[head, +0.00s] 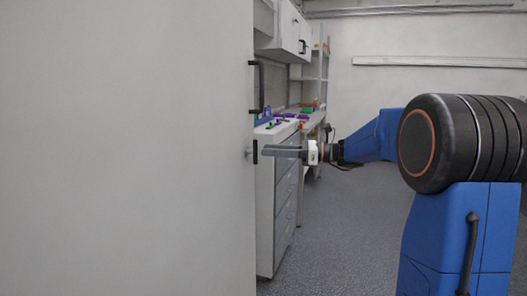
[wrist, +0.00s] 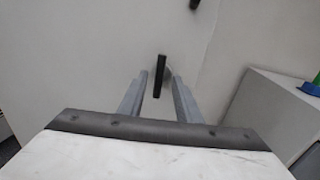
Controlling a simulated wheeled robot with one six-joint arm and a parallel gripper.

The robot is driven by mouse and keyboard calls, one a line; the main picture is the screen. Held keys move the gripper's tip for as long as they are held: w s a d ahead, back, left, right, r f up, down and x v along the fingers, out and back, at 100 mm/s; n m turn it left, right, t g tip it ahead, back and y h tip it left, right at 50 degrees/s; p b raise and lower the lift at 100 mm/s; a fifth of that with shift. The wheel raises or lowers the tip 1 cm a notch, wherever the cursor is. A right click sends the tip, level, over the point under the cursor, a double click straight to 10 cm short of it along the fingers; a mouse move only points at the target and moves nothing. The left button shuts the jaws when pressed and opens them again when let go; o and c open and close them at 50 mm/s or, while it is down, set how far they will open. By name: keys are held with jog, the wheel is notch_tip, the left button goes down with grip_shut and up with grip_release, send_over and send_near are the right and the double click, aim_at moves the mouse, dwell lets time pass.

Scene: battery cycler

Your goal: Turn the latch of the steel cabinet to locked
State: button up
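The steel cabinet (head: 125,150) fills the left of the head view as a large plain pale-grey face. Its latch (head: 254,152) is a small black bar near the right edge, below a black pull handle (head: 256,87). In the wrist view the latch (wrist: 159,76) stands nearly upright, close to the fingertips and in line with the gap between them. My gripper (head: 266,150) reaches from the right, its fingers level and pointing at the latch. In the wrist view my gripper (wrist: 158,84) has its fingers apart, with a gap on each side of the latch. Contact is not visible.
A drawer unit (head: 284,195) stands behind my gripper, with small coloured items (head: 285,118) on top. White wall cabinets (head: 286,28) hang above it. The grey floor (head: 345,235) between the drawers and my arm is clear.

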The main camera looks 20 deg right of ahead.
jog(key=shift+x, duration=1.6)
grip_shut()
